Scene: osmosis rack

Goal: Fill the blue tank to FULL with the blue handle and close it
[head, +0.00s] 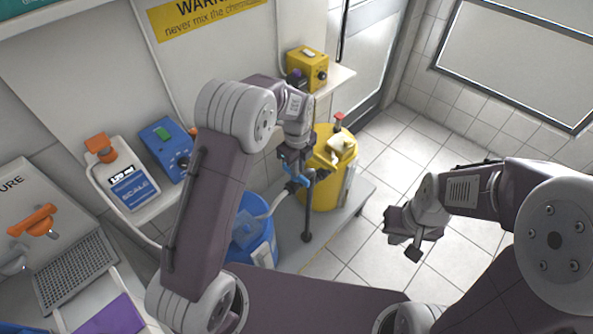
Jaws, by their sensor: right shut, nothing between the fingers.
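The blue tank (274,238) stands low in the middle, partly hidden behind my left arm. A pale level strip (263,256) is on its side; its level and marks are too small to read. A blue handle (291,184) with a pale hose is at my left gripper (297,168), above and right of the blue tank. My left gripper looks shut on this handle, though its fingertips are partly hidden. My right gripper (403,235) is shut and empty over the tiled floor, apart from everything.
A yellow tank (322,193) with a red-topped part (338,121) stands behind my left gripper. A dark rod (307,220) rises beside the blue tank. The floor at right is clear.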

